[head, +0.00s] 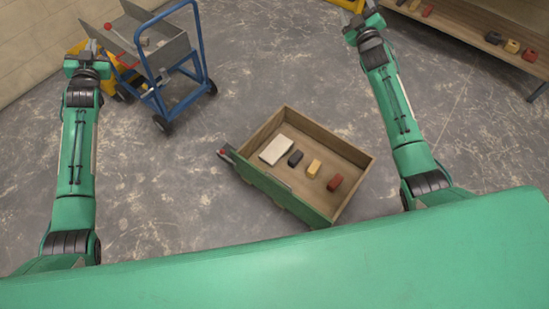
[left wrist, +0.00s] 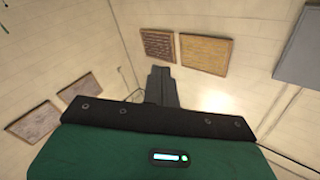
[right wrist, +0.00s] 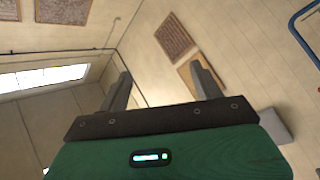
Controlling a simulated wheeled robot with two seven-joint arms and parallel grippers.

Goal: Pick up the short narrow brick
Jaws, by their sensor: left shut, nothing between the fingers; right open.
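Several small bricks lie apart in a wooden box (head: 352,151) with a green side on the floor: a dark one (head: 295,158), a yellow one (head: 313,168) and a red one (head: 335,183). A larger pale block (head: 276,150) lies beside the dark one. I cannot tell which is the short narrow brick. My left gripper (head: 90,50) is at the upper left, far from the box; in the left wrist view its fingers (left wrist: 163,86) are shut and empty. My right arm reaches past the box; in the right wrist view its gripper (right wrist: 163,86) is open and empty.
A blue hand cart (head: 203,50) with a grey metal tray (head: 160,50) stands near my left gripper. A wooden shelf (head: 465,35) at the upper right holds more small bricks, among them a yellow one (head: 512,46). Bare grey floor surrounds the box.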

